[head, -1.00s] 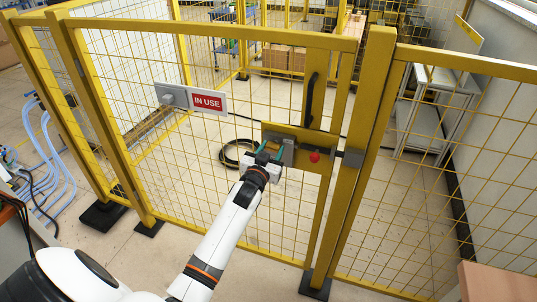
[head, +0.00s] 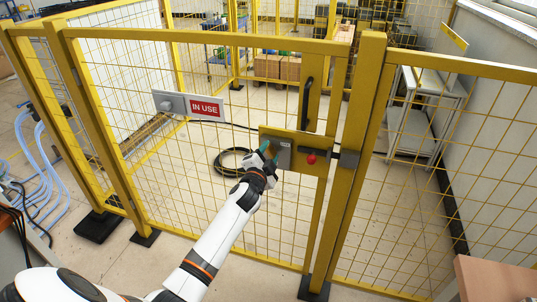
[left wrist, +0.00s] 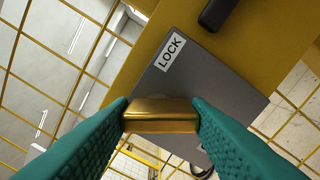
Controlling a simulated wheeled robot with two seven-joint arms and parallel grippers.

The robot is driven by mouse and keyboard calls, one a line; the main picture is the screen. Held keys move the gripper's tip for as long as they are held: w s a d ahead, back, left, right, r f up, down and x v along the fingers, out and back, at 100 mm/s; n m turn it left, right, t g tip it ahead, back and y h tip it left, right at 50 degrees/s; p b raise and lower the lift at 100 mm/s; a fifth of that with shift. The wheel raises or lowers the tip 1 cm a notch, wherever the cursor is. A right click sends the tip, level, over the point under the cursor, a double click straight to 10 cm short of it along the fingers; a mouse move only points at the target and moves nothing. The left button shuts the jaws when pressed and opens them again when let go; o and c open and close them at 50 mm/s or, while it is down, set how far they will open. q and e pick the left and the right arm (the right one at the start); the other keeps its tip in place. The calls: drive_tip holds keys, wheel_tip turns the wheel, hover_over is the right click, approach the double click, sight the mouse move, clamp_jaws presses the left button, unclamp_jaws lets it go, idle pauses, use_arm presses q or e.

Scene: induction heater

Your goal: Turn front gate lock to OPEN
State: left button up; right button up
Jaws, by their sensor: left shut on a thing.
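The front gate lock is a grey box (head: 281,154) on a yellow plate (head: 308,138) at the right side of the gate. In the left wrist view the grey lock plate (left wrist: 215,88) carries a white label reading LOCK (left wrist: 171,53). My left gripper (head: 266,151) is at the lock in the head view. In the left wrist view its teal fingers (left wrist: 160,118) are shut on a brass-coloured lock knob (left wrist: 161,108), one finger on each side. The lock's position marking is not readable. My right gripper is out of view.
A red button (head: 311,158) sits right of the lock, with a dark latch (head: 348,159) beyond it. A black vertical handle (head: 308,103) is above. An IN USE sign (head: 206,108) hangs on the yellow mesh gate. A black coiled cable (head: 232,161) lies behind it.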

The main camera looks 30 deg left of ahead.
use_arm(q)
drive_tip(key=m, duration=0.6)
drive_tip(key=shift+m, duration=0.3)
idle(0.4)
drive_tip(key=o, duration=1.4)
drive_tip(key=v, duration=1.2)
